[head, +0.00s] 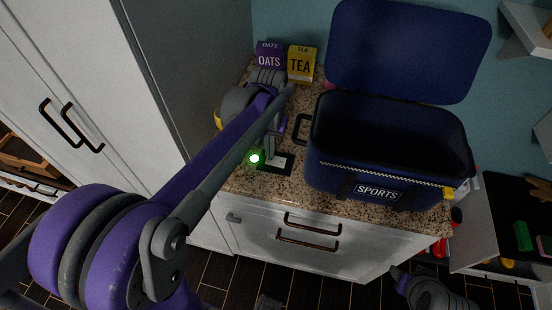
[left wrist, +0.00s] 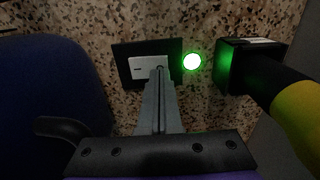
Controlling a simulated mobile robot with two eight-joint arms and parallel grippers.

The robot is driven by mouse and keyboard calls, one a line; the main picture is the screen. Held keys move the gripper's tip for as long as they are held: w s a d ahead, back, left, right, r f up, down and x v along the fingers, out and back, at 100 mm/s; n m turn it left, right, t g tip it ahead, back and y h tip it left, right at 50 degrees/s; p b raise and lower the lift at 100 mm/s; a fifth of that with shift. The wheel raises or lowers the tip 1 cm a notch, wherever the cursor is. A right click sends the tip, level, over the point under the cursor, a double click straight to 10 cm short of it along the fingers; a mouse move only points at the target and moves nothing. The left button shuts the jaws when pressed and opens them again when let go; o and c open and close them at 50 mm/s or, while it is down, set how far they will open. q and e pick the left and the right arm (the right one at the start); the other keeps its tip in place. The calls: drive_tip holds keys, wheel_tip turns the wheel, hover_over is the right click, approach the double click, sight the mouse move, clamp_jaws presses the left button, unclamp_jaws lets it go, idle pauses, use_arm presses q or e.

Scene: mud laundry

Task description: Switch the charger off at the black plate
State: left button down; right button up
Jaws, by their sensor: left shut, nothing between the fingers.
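The black plate (head: 286,166) lies on the speckled countertop, left of the blue cooler. In the left wrist view the plate (left wrist: 121,58) carries a white rocker switch (left wrist: 142,66). A round lamp (left wrist: 192,61) just right of the plate glows green; it also glows in the head view (head: 254,158). Right of the lamp is a black block (left wrist: 250,62), apparently the charger, with a black and yellow piece at it. My left gripper (left wrist: 158,72) is shut and empty, its tips over the switch's right part. I cannot tell if they touch it.
The open blue SPORTS cooler (head: 330,175) stands close right of my left gripper. OATS (head: 269,58) and TEA (head: 301,65) boxes stand at the back. A tall grey cabinet side (head: 190,65) bounds the left. Part of my right arm shows at bottom right.

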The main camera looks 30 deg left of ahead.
use_arm(q)
drive_tip(key=shift+f+b, duration=0.55)
drive_tip(key=shift+f, duration=0.4)
use_arm(e)
drive_tip(key=shift+s+f, duration=0.25)
drive_tip(key=shift+f, duration=0.5)
use_arm(q)
drive_tip(key=shift+r, duration=0.15)
use_arm(e)
drive_tip(key=shift+r, duration=0.15)
use_arm(q)
drive_tip(key=shift+r+p, duration=1.9)
drive_tip(key=shift+r, duration=1.5)
use_arm(e)
drive_tip(key=r, duration=0.1)
drive_tip(key=w+r, duration=0.1)
drive_tip(key=r, duration=0.1)
drive_tip(key=w+r, duration=0.1)
drive_tip(key=r, duration=0.1)
